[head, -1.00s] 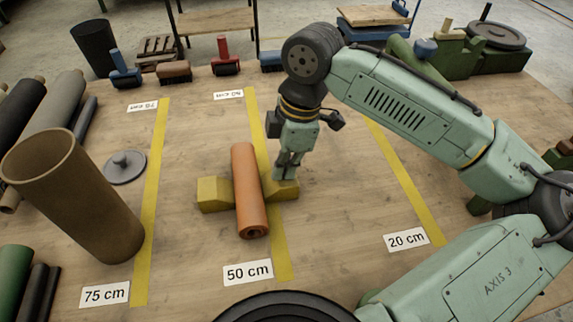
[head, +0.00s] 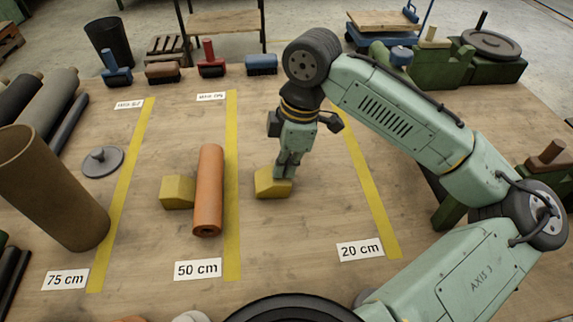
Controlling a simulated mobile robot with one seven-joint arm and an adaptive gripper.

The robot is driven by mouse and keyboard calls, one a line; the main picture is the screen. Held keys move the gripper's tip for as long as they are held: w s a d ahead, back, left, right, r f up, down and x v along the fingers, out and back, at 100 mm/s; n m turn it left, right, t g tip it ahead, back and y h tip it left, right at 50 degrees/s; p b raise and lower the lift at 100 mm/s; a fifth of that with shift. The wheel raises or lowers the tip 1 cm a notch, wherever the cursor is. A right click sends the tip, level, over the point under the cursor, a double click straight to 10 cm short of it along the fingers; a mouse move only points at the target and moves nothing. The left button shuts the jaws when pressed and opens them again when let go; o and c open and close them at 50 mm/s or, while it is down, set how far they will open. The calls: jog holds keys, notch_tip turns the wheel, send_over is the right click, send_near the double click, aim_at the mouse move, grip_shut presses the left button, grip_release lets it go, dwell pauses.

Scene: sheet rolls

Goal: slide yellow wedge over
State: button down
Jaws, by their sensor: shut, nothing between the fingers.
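An orange-brown roll (head: 208,190) lies on the bench just left of the 50 cm tape line (head: 232,210), roughly along it. One yellow wedge (head: 176,193) sits at the roll's left side, against it or very near. A second yellow wedge (head: 270,187) sits right of the 50 cm line, with a clear gap between it and the roll. My gripper (head: 285,174) points down with its fingers shut and empty, at the top right part of this second wedge. Whether the fingertips touch it I cannot tell.
A tall brown tube (head: 50,190) and a grey knobbed disc (head: 103,161) stand on the left, near the 75 cm line. Brushes (head: 211,62) and blocks line the back edge. Bench between the 50 cm and 20 cm (head: 361,249) lines is otherwise clear.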

jog(key=d, duration=0.3)
jog(key=shift+w+d+f, duration=0.2)
jog(key=shift+w+d, duration=0.15)
jog(key=shift+d, duration=0.05)
jog(key=shift+w+r+p, duration=0.1)
jog(key=shift+r+p, duration=0.7)
jog(key=shift+p, duration=0.15)
notch_tip(320, 180, up, 11)
jog(key=d, duration=0.2)
jog(key=shift+w, duration=0.15)
